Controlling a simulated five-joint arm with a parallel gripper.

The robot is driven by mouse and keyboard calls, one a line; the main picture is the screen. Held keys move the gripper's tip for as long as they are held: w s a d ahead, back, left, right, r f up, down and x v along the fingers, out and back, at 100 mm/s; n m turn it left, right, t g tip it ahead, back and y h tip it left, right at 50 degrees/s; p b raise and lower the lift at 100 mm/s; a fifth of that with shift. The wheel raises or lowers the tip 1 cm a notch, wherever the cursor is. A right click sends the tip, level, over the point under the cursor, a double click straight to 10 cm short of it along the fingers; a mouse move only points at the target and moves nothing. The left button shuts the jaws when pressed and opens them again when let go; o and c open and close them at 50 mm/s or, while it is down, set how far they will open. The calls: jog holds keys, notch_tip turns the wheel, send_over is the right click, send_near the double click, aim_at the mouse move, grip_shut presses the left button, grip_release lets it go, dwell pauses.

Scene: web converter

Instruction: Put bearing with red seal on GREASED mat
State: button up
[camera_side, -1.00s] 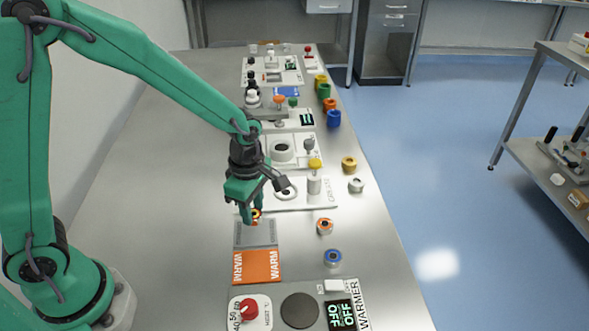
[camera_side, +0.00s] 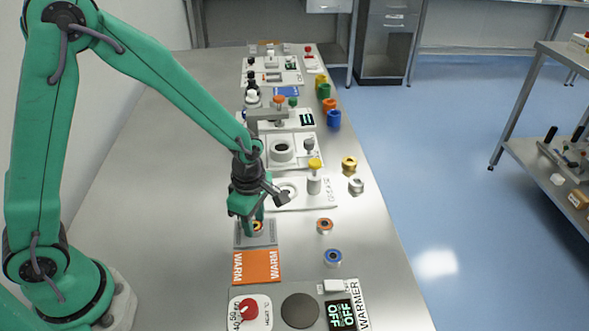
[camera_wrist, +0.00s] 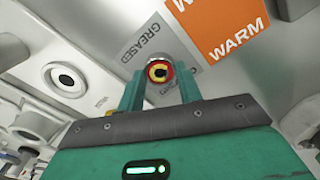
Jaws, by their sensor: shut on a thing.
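My gripper (camera_side: 257,228) is shut on the bearing with red seal (camera_wrist: 159,72). In the side view the bearing (camera_side: 258,227) is partly hidden by the fingers. The grey GREASED mat (camera_wrist: 138,47) lies behind and below the held bearing, beside the orange WARM mat (camera_wrist: 232,30). In the side view the bearing is over the grey mat (camera_side: 243,241). I cannot tell whether it touches the mat.
An orange-and-white bearing (camera_side: 324,226) and a blue one (camera_side: 333,258) stand to the right. The grease plate (camera_side: 322,195) with its yellow-topped post (camera_side: 314,178) is just behind. The warmer (camera_side: 300,310) is in front. The table left of the mats is clear.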

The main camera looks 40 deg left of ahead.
aim_at(255, 225)
jog(key=shift+f, duration=0.15)
jog(key=o, duration=1)
jog(key=shift+r, duration=6.15)
